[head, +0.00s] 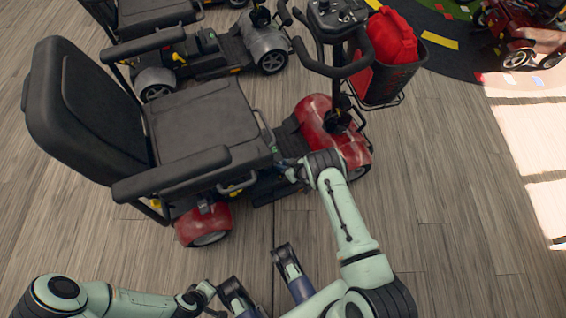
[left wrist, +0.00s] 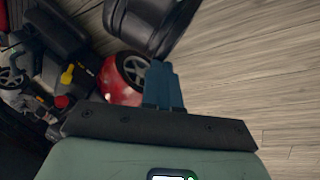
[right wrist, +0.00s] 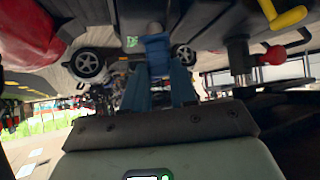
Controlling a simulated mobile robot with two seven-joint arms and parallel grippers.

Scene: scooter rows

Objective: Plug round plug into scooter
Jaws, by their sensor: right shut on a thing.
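The scooter (head: 328,138) is red with a black seat and stands in the middle of the head view. My right gripper (head: 284,167) reaches its near side below the armrest. In the right wrist view the gripper (right wrist: 157,70) has its blue fingers on either side of a small blue-grey piece, which looks like the round plug (right wrist: 154,43). A small green mark (right wrist: 132,42) is on the scooter's grey surface beside it. Whether the plug touches or enters a socket is hidden. My left gripper (left wrist: 163,75) is empty, its blue fingers together, near a red fender with a wheel.
A second scooter (head: 262,45) stands behind, and a dark red one (head: 518,38) at the far right. A red can (head: 391,37) sits in the front basket (head: 402,82). A red knob (right wrist: 275,54) and yellow lever (right wrist: 290,17) are close to my right gripper. The wooden floor (head: 445,200) at right is clear.

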